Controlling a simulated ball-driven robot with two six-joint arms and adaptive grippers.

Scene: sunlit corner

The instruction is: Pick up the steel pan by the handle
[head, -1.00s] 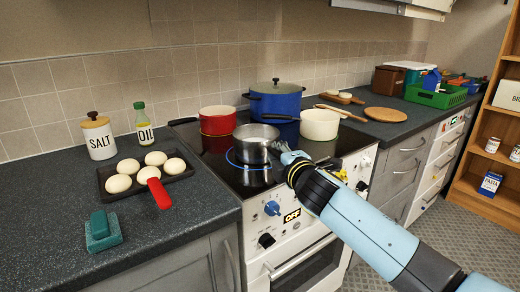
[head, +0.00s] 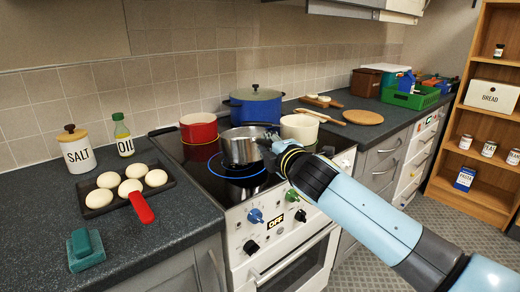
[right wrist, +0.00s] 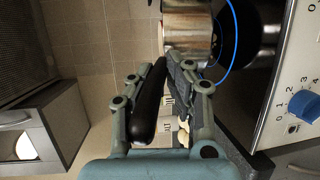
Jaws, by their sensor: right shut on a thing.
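The steel pan (head: 244,148) is held up above the black glass hob, beside the lit blue ring, and looks roughly level. My right gripper (head: 272,143) reaches it from the right and covers its handle in the head view. In the right wrist view the black handle (right wrist: 150,100) lies between the two fingers of my right gripper (right wrist: 163,82), which is shut on it. The pan's steel side (right wrist: 187,28) shows beyond the fingertips. My left gripper is not in view.
A red pot (head: 199,128), a blue lidded pot (head: 256,104) and a cream pot (head: 300,127) stand close behind the pan. Knobs (head: 255,216) line the stove front.

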